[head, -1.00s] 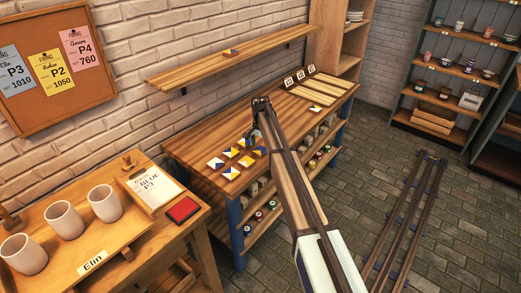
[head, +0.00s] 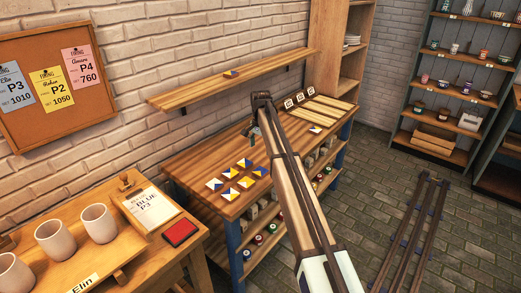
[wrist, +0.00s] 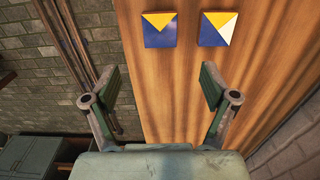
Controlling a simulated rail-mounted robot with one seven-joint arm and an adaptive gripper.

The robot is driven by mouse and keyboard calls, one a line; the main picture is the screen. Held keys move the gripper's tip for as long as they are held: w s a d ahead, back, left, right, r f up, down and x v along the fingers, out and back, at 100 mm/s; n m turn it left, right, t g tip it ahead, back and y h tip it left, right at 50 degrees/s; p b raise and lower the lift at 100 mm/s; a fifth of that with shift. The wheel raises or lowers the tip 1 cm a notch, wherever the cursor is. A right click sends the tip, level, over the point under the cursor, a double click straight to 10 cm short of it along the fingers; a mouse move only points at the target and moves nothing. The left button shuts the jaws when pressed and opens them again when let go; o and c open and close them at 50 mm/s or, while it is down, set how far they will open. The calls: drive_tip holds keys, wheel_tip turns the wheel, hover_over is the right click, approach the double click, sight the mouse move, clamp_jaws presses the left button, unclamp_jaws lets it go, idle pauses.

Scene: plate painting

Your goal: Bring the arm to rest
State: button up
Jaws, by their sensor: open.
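My gripper (head: 252,130) hangs from my outstretched arm above the wooden worktable (head: 200,160). In the wrist view its two fingers (wrist: 160,80) are spread wide, with nothing between them. Several square blue, yellow and white tiles (head: 246,183) lie in a cluster on the table, nearer than the gripper in the head view. In the wrist view a blue and yellow tile (wrist: 160,29) and a blue, yellow and white tile (wrist: 217,29) lie on the wood beyond the fingertips, apart from them.
A wall shelf (head: 230,77) with one tile runs behind the table. Pale slats (head: 310,112) and small cards (head: 299,97) stand at the table's far end. A side table with white cups (head: 97,223) is at left. Floor rails (head: 412,235) run at right.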

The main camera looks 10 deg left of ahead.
drive_tip(key=shift+s+d+f, duration=0.1)
drive_tip(key=s+d+f+n, duration=0.2)
drive_tip(key=s+d+f, duration=0.6)
drive_tip(key=s, duration=0.3)
drive_tip(key=s+d+f+n, duration=0.1)
drive_tip(key=s+d+f, duration=0.65)
drive_tip(key=s, duration=0.25)
drive_tip(key=s+d+f+n, duration=0.2)
drive_tip(key=s+d+f, duration=0.55)
drive_tip(key=s, duration=0.35)
drive_tip(key=s+d+f+n, duration=0.1)
drive_tip(key=s+d+f, duration=0.1)
drive_tip(key=s, duration=0.5)
drive_tip(key=s+d+f+n, duration=0.1)
drive_tip(key=s+d+f, duration=0.1)
drive_tip(key=s, duration=0.4)
drive_tip(key=s+f+g, duration=0.3)
drive_tip(key=s+f, duration=0.6)
drive_tip(key=s, duration=0.4)
drive_tip(key=s+f+g, duration=0.3)
drive_tip(key=s+f, duration=0.5)
drive_tip(key=s, duration=0.6)
drive_tip(key=shift+f+g, duration=0.3)
drive_tip(key=shift+f, duration=0.1)
drive_tip(key=shift+s+d, duration=0.1)
